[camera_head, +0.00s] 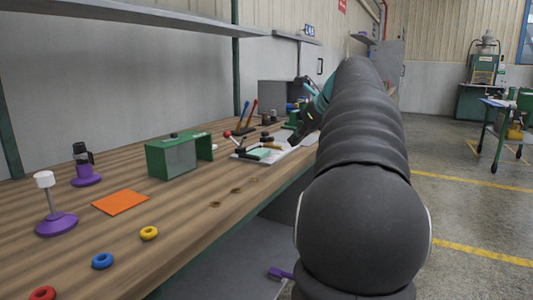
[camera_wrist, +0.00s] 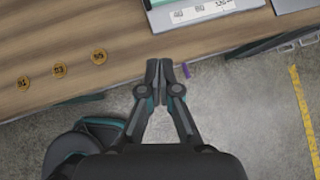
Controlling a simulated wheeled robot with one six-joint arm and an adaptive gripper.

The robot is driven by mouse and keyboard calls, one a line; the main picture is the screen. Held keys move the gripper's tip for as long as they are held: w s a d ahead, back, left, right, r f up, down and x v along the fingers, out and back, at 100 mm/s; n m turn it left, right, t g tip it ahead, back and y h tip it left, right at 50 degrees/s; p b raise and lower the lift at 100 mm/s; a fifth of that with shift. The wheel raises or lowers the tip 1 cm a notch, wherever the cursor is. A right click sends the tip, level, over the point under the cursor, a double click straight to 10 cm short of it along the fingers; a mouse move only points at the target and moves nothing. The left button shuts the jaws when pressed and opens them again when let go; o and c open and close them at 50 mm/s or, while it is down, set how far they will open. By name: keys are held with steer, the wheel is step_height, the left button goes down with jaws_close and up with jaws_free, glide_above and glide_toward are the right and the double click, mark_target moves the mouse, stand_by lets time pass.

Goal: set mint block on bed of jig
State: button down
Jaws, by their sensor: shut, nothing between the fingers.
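A small mint-coloured piece (camera_head: 264,153), which looks like the mint block, lies on a pale plate on the bench in the head view. A fixture with a red-knobbed lever (camera_head: 238,133) stands beside it and may be the jig; its bed is not clear at this size. My gripper (camera_wrist: 166,78) is shut and empty in the wrist view, over the bench's front edge and the floor. The labelled edge of a pale plate (camera_wrist: 200,12) shows beyond the fingertips. In the head view my arm covers part of that area.
The wooden bench (camera_head: 130,240) carries a green box-like stand (camera_head: 172,157), an orange sheet (camera_head: 120,202), coloured rings and purple-based posts. Numbered discs (camera_wrist: 60,69) lie left of my gripper. A grey laptop-like panel (camera_wrist: 290,4) is at upper right. Open floor lies right.

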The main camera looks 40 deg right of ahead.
steer(key=b, duration=0.2)
glide_toward(263, 158)
steer(key=shift+m, duration=0.4)
step_height(263, 158, down, 4)
steer(key=shift+a+f, duration=0.15)
steer(key=shift+f, duration=0.05)
steer(key=w, duration=0.3)
steer(key=shift+w, duration=0.1)
steer(key=shift+w+a, duration=0.1)
steer(key=shift+w, duration=0.3)
steer(key=shift+r, duration=0.1)
